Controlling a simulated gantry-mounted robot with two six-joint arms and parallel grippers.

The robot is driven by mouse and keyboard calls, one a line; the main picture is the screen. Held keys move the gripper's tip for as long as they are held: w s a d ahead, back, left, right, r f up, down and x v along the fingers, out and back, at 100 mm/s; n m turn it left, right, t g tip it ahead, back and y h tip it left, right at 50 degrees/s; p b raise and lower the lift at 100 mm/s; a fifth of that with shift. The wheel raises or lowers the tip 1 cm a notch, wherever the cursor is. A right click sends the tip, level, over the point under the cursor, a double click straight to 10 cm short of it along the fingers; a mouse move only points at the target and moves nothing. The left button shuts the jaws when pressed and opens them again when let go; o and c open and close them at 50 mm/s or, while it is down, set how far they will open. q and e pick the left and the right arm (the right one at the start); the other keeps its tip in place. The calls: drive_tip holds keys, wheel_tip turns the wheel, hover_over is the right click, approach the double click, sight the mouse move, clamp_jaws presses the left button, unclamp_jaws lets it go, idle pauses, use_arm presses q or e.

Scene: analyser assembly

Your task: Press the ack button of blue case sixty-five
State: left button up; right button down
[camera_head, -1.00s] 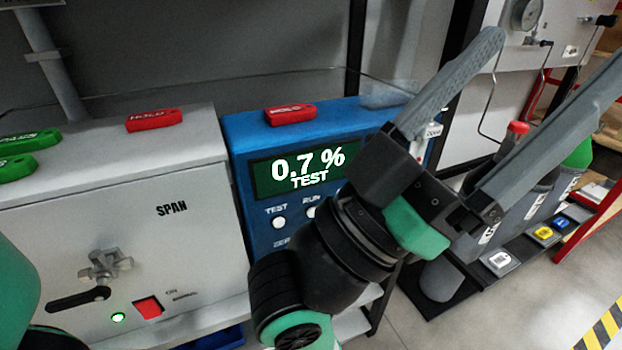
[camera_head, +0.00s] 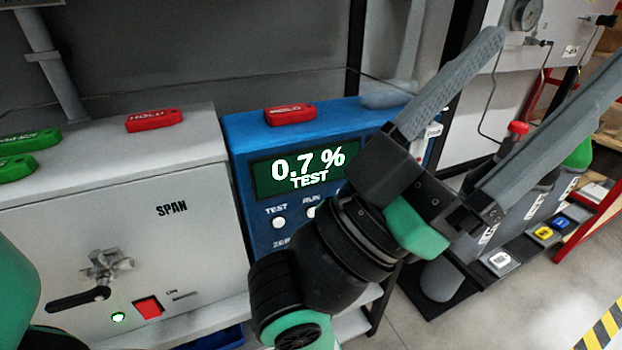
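The blue case (camera_head: 243,165) stands at centre, with a lit display (camera_head: 305,170) reading "0.7 % TEST". Below the display are a white button (camera_head: 279,222) labelled TEST and another (camera_head: 312,212) labelled RUN. A label starting "ZE" shows lower down; the rest of the lower panel is hidden behind my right arm. I see no ack label or case number. My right gripper (camera_head: 548,95) is open and empty, its fingers spread up and to the right, in front of the case's right side. At the left edge only a green part of my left arm shows; its gripper is out of view.
A grey SPAN case (camera_head: 120,230) with a valve handle, black lever and red switch (camera_head: 149,307) stands left. A red HOLD tag (camera_head: 290,115) lies on the blue case. Bottles (camera_head: 525,190) and small coloured blocks stand at the right. Floor shows at lower right.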

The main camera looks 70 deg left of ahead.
use_arm(q)
clamp_jaws()
idle(0.3)
idle(1.3)
